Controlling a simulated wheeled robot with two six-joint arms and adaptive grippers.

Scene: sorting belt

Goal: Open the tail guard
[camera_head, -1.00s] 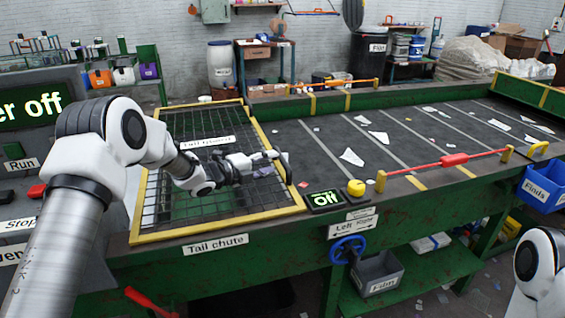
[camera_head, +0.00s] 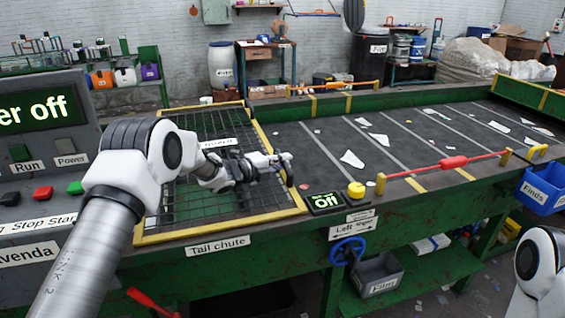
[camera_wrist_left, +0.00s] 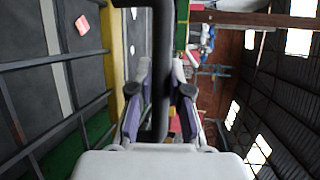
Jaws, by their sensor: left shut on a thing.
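The tail guard (camera_head: 200,122) is a dark wire mesh inside a yellow frame (camera_head: 191,236) at the left end of the belt. Its "Tail guard" label (camera_head: 218,143) is partly hidden by my left arm. My left gripper (camera_head: 279,163) is over the mesh's right side, shut on the guard's dark bar handle (camera_head: 290,174). In the left wrist view the handle (camera_wrist_left: 163,45) runs between the two fingers of the left gripper (camera_wrist_left: 159,95), and mesh bars (camera_wrist_left: 45,62) show at left. I cannot tell how far the guard is lifted. My right gripper is out of view.
The dark belt (camera_head: 320,150) with pale scraps lies right of the guard. A display reading "Off" (camera_head: 325,200), a yellow knob (camera_head: 356,189) and a red bar (camera_head: 440,165) line its front edge. A control panel (camera_head: 45,165) stands at left.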

